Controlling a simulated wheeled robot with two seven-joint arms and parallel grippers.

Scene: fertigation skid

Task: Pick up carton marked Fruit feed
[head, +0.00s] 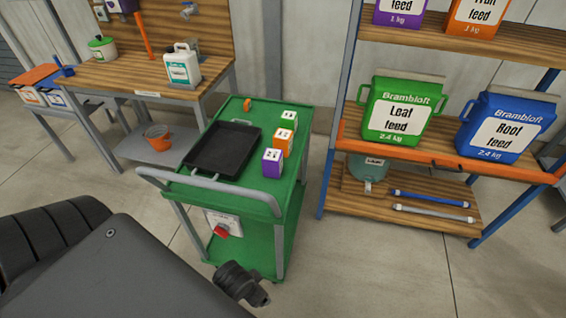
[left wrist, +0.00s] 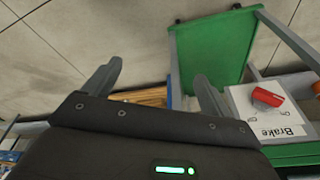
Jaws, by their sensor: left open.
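Three small cartons stand on the top of the green cart in the head view: a green one (head: 288,120), an orange one (head: 283,139) and a purple one (head: 272,163). Their labels are too small to read, so I cannot tell which is marked Fruit feed. A larger orange bag (head: 479,15) on the upper shelf is cut off by the frame; its label shows part of "Fruit feed" and 1 kg. My left gripper (left wrist: 157,82) is open and empty in the left wrist view, beside the cart and away from the cartons. My right gripper is not in view.
The green cart (head: 210,189) carries a black tray (head: 222,150) left of the cartons and has a grey handle. A red brake knob (left wrist: 267,97) is on its side. Shelving with a green Leaf feed bag (head: 400,108) and blue Root feed bag (head: 506,125) stands right; a workbench (head: 130,74) stands left.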

